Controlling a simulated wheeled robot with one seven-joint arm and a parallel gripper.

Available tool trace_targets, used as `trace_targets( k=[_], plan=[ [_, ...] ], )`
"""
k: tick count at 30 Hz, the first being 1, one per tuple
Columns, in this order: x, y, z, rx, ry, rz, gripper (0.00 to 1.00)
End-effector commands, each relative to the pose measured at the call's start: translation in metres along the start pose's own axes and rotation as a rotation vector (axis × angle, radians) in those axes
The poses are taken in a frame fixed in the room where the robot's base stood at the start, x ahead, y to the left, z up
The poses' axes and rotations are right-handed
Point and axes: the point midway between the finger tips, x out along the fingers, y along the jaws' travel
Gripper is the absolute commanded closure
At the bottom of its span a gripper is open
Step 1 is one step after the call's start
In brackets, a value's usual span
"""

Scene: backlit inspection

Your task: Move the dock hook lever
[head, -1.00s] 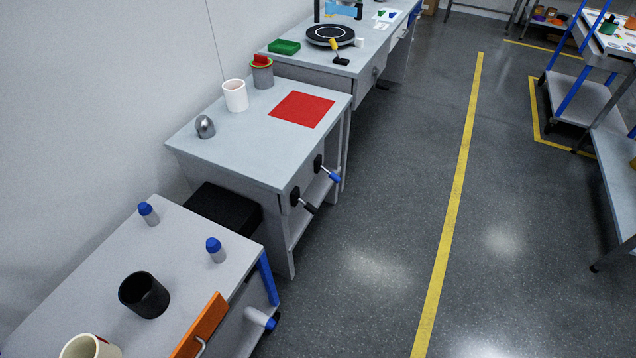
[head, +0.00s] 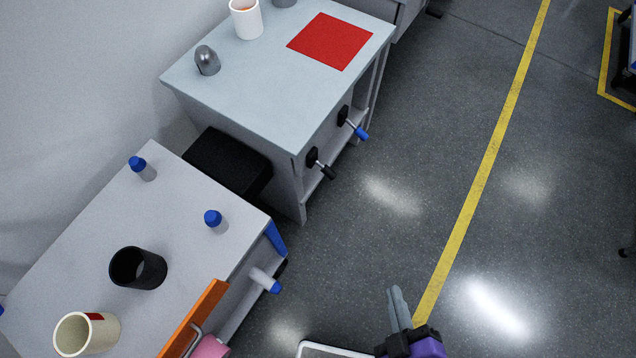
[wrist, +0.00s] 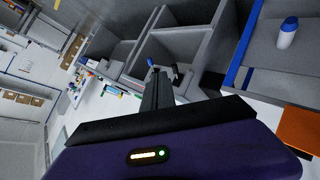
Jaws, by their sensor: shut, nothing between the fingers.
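Two levers stick out from the front of the middle bench in the head view. One has a black handle (head: 327,172) and the other, farther along, has a blue tip (head: 360,131). I cannot tell which one is the dock hook lever. In the wrist view, a blue tip (wrist: 150,62) and a dark handle (wrist: 175,73) show just beyond the fingers. My gripper (head: 396,296) is at the bottom of the head view, over the floor, apart from both levers. Its fingers also show in the wrist view (wrist: 156,80), shut and empty.
A red mat (head: 330,41) lies on the middle bench.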

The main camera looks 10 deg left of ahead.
Motion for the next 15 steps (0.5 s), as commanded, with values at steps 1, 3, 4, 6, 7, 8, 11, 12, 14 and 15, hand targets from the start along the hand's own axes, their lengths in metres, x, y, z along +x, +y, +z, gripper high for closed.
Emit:
trace_targets(
  k=[1,3,4,6,7,8,11,12,14,15],
  plan=[
    [0.029,-0.014,0.0,-0.123,0.001,-0.03,1.0],
    [0.06,-0.031,0.0,-0.298,-0.014,-0.067,1.0],
    [0.073,-0.037,-0.001,-0.373,-0.019,-0.08,1.0],
    [0.103,-0.051,-0.006,-0.548,-0.031,-0.107,1.0],
    [0.116,-0.057,-0.009,-0.623,-0.035,-0.116,1.0],
    [0.128,-0.063,-0.013,-0.698,-0.04,-0.125,1.0],
    [0.166,-0.079,-0.033,-0.942,-0.057,-0.142,1.0],
    [0.179,-0.085,-0.043,-1.037,-0.065,-0.144,1.0],
    [0.197,-0.092,-0.059,-1.169,-0.079,-0.145,1.0],
    [0.206,-0.097,-0.07,-1.249,-0.089,-0.143,1.0]
  ],
)
